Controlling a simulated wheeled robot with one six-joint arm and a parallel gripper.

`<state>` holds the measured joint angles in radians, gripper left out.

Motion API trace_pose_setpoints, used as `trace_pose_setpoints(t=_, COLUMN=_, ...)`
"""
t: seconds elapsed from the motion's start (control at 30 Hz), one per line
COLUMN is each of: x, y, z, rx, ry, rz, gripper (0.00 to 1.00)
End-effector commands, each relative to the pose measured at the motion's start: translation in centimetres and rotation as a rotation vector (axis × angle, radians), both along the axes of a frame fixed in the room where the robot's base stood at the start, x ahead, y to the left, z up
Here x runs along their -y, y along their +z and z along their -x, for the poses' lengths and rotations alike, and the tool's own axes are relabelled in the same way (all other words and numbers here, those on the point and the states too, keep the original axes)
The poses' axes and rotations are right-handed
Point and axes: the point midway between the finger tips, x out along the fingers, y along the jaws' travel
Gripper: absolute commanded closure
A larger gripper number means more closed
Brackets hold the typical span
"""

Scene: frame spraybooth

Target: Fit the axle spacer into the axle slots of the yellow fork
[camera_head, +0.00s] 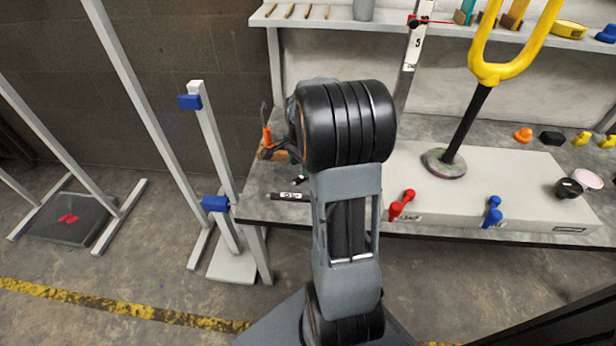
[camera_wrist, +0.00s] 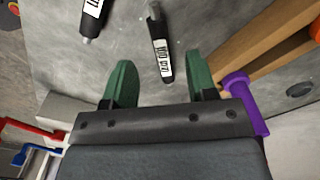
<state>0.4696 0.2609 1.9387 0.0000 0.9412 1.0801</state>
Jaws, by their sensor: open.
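The yellow fork (camera_head: 510,68) stands upside down, legs upward, on a dark post with a round foot on the bench. Two black cylinders with white labels and metal ends look like axle spacers. In the wrist view one cylinder (camera_wrist: 161,48) lies just ahead of and between the fingertips, its near end reaching into the gap. The other cylinder (camera_wrist: 94,18) lies farther off to the left. A labelled black cylinder (camera_head: 290,196) also shows near the bench's front left edge. My gripper (camera_wrist: 160,75) is open and empty, with green fingers; in the head view my arm mostly hides it.
A wooden block (camera_wrist: 250,55) and a purple object (camera_wrist: 240,100) lie close to the right finger. A red tool (camera_head: 402,204) and a blue tool (camera_head: 491,212) sit along the bench front. A grey stand (camera_head: 214,150) with blue clamps is left of the bench.

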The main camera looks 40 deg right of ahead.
Motion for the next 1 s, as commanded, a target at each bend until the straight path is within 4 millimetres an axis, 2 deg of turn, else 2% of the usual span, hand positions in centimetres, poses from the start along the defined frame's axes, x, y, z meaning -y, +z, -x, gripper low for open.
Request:
trace_pose_setpoints(t=0.33, x=0.4, y=-4.5, z=0.0, rx=-0.002, ry=0.000, rz=-0.001, gripper=0.48)
trace_pose_setpoints(t=0.63, x=0.4, y=-4.8, z=-0.1, rx=-0.001, ry=0.000, rz=0.000, gripper=0.49)
trace_pose_setpoints(t=1.0, x=0.4, y=-4.8, z=-0.1, rx=-0.001, ry=0.000, rz=0.000, gripper=0.84)
